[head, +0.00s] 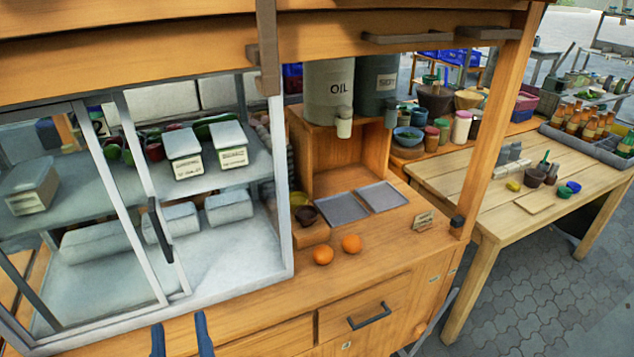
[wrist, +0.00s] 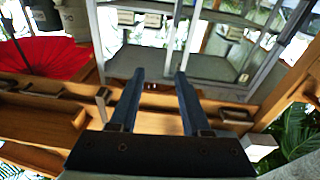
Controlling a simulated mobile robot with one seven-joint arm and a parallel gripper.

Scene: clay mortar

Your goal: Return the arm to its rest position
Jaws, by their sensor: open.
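My gripper shows at the bottom edge of the head view (head: 180,335), where two dark blue fingertips stand apart in front of the wooden cart. It also shows in the wrist view (wrist: 159,75), with both blue fingers spread and nothing between them. The fingers point toward the cart's glass display case (head: 160,200). The rest of my arm is out of the head view.
The wooden cart counter (head: 385,235) holds two oranges (head: 337,250), two grey trays (head: 362,203) and an oil container (head: 330,92). A drawer with a dark handle (head: 370,315) is below. A wooden table (head: 490,205) stands at right. Paved floor (head: 540,300) is clear at lower right.

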